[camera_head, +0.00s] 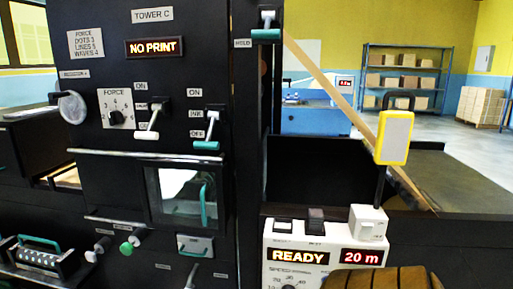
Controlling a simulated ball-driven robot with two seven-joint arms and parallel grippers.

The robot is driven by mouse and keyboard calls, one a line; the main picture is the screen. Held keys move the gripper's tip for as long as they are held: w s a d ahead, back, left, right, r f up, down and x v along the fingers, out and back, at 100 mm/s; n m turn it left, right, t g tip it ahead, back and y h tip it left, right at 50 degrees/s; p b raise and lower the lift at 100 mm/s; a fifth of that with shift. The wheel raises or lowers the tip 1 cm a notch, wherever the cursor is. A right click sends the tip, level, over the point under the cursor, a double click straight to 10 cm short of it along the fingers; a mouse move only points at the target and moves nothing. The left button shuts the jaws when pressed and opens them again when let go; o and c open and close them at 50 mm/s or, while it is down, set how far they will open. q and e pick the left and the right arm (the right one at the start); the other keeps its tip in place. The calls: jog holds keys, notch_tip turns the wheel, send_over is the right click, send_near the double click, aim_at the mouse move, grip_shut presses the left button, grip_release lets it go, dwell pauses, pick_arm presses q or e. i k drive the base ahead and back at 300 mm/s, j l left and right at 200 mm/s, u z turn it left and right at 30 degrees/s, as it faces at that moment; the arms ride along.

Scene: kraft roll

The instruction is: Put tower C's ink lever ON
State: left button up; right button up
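The dark tower C panel (190,60) fills the left half of the head view, with a "TOWER C" plate and a lit "NO PRINT" display (154,47). The ink lever (211,127) is at the panel's right side, beside labels ON at top, INK in the middle and OFF at the bottom. Its teal-tipped handle points down, level with the OFF label. A similar white-handled lever (152,122) is to its left, also pointing down, with its lower labels partly hidden. Neither of my grippers is in view.
A FORCE dial (117,112) is left of the levers. A horizontal bar (145,155) and a window with a teal handle (187,193) are below. A white console (310,255) reading READY and 20 m stands lower right, near a yellow-edged white box (395,137).

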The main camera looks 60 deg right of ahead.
aim_at(210, 133)
jog(key=z, duration=1.65)
